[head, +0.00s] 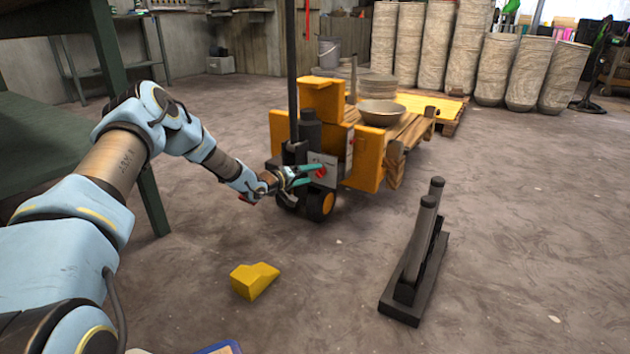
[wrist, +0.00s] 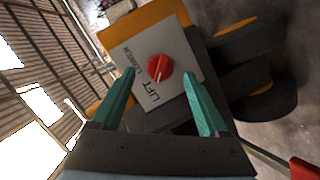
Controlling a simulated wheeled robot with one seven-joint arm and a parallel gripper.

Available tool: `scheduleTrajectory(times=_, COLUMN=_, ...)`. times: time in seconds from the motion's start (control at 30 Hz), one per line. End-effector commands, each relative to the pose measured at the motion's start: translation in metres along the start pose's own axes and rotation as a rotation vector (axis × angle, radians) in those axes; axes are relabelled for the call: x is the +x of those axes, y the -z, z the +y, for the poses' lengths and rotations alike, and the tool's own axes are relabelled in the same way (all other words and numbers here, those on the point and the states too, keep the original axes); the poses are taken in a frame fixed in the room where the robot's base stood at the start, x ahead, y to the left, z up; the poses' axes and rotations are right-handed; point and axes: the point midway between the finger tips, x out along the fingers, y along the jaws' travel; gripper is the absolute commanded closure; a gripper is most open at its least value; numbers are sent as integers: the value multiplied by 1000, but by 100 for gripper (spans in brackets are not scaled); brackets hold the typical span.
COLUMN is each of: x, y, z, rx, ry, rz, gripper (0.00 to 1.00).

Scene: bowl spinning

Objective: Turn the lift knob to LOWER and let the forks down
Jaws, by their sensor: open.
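The red lift knob (wrist: 159,68) sits on a pale panel (wrist: 187,52) lettered LIFT, with smaller lettering beside it that I cannot read surely. A pale line shows on the knob's face; which setting it marks I cannot tell. My gripper (wrist: 160,75) is open, its teal fingers on either side of the knob in the wrist view; contact is not clear. In the head view my gripper (head: 310,172) is at the panel of the yellow lift truck (head: 368,158). A wooden pallet (head: 408,128) with a metal bowl (head: 381,112) is on the truck's far side. The forks are hidden.
A yellow wedge block (head: 254,280) and a dark stand with grey bars (head: 418,255) are on the floor in front. A green bench (head: 50,128) stands at left. Tall stacks (head: 465,50) and a yellow pallet (head: 437,107) are behind.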

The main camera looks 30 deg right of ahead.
Motion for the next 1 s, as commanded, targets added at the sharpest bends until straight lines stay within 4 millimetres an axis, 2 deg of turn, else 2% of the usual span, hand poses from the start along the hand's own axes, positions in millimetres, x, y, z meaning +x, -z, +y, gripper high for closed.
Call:
scheduleTrajectory(times=0.1, x=17, y=-2, z=-2, rx=2, ry=-2, rz=-1, gripper=22)
scheduleTrajectory(times=0.2, x=24, y=0, z=-1, rx=1, ry=0, rz=0, gripper=22)
scheduleTrajectory(times=0.57, x=28, y=0, z=0, rx=0, ry=1, rz=0, gripper=22)
scheduleTrajectory(times=1.0, x=28, y=0, z=0, rx=0, ry=1, rz=0, gripper=72)
